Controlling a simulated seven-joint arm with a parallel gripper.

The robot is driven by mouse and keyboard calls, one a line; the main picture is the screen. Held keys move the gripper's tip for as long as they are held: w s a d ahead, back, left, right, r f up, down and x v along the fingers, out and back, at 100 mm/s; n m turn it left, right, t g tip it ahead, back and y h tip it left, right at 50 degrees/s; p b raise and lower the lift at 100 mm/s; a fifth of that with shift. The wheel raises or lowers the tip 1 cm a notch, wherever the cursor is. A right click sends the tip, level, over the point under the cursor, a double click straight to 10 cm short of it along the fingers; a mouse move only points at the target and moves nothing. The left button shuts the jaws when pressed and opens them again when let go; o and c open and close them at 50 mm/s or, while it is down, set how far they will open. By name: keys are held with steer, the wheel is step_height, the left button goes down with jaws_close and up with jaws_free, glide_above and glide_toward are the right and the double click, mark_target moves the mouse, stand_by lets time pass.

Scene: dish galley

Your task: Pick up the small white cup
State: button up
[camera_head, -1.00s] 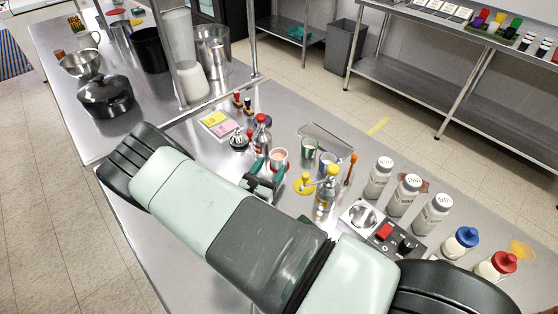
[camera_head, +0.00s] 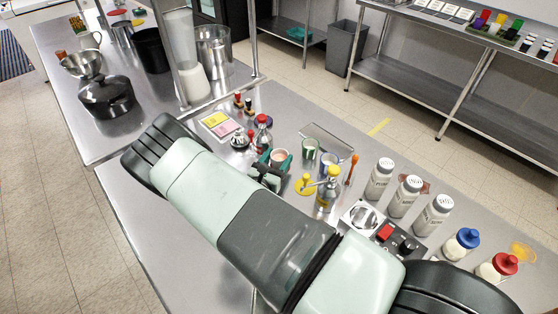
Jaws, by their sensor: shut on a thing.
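The small white cup (camera_head: 281,156) stands out among the small items in the middle of the near steel table, with a pinkish inside showing at its open top. My gripper (camera_head: 275,164) has green fingers at the cup's sides and is shut on it. The fingers and my wrist hide the cup's lower part, so I cannot tell whether it touches the table. My arm crosses the foreground.
A green cup (camera_head: 310,149), a pale blue-white cup (camera_head: 327,162) and a yellow-topped pump bottle (camera_head: 329,188) stand close to the right. A red-topped bottle (camera_head: 263,135) is behind left. Labelled white shakers (camera_head: 380,178) stand farther right.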

steer(key=shift+r, duration=0.15)
step_height(320, 180, up, 18)
steer(key=shift+f, duration=0.25)
stand_by(1.0)
steer(key=shift+r, duration=0.1)
stand_by(2.9)
steer(key=s+d+r+y, duration=0.1)
steer(key=d+r, duration=0.4)
steer(key=r, duration=0.5)
steer(key=s+d+r+n, duration=0.1)
steer(key=d+r, duration=0.4)
steer(key=r, duration=0.4)
steer(key=s+d+r+y, duration=0.15)
steer(key=d+r, duration=0.25)
steer(key=r, duration=0.6)
steer(key=w+a+f, duration=0.1)
steer(key=a+f, duration=0.3)
steer(key=f, duration=0.5)
steer(key=w+a+f+h, duration=0.1)
steer(key=a+f, duration=0.4)
steer(key=f, duration=0.5)
steer(key=w+a+f+m+h, duration=0.1)
steer(key=a+f, duration=0.4)
steer(key=f, duration=0.5)
steer(key=shift+w+h, duration=0.2)
steer(key=shift+h, duration=0.05)
